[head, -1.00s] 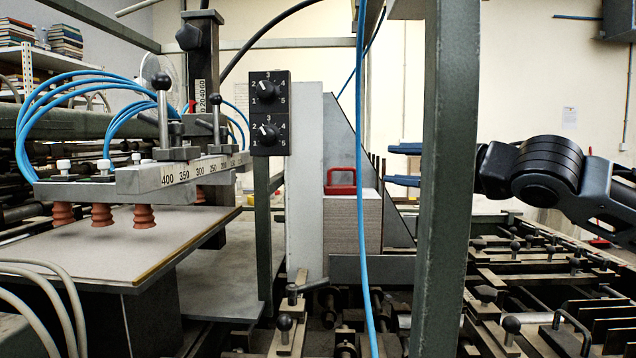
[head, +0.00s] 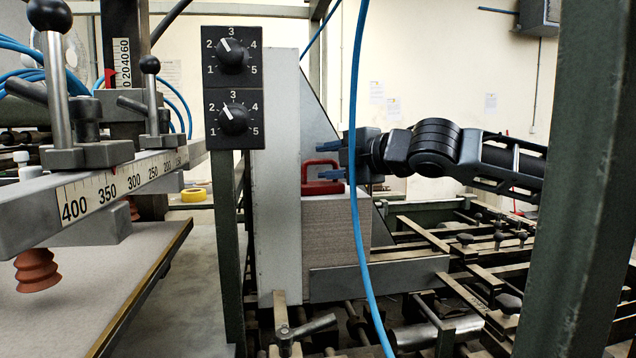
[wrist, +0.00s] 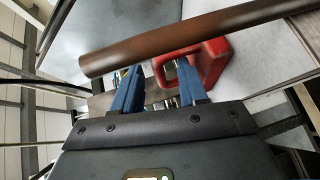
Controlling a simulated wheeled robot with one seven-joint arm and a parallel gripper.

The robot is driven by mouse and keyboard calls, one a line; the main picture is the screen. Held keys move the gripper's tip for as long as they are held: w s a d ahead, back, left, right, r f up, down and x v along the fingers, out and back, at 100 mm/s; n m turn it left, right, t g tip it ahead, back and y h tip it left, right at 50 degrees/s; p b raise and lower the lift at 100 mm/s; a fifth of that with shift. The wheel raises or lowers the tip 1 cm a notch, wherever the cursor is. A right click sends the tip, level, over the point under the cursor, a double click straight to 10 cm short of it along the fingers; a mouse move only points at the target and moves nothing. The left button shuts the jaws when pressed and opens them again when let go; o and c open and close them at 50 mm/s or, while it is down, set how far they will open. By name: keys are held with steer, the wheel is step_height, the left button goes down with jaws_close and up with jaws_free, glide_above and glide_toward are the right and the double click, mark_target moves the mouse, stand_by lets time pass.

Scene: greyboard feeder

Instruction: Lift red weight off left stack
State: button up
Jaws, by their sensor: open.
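The red weight (head: 322,187) has a looped handle and sits on top of a grey board stack (head: 335,225), against a pale upright plate. My gripper (head: 325,160) reaches in from the right, with its two blue fingers apart, one above the other, at the handle. In the wrist view, the open fingers (wrist: 158,66) are at the red weight (wrist: 215,62). Part of its handle shows between them, and the right finger overlaps the loop. A brown bar hides part of the handle there. I cannot tell whether the fingers touch it.
A blue hose (head: 357,150) hangs in front of my wrist. A black dial box (head: 233,88) stands left of the stack. A green post (head: 570,180) rises at the right. A scaled suction bar (head: 110,193) is at the left. Rails and knobs fill the lower right.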

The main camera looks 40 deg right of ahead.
mark_target(327, 161)
steer(key=shift+w+f, duration=0.2)
steer(key=shift+w, duration=0.75)
steer(key=shift+w+f, duration=0.2)
steer(key=shift+w, duration=0.7)
steer(key=shift+c, duration=0.3)
jaws_close()
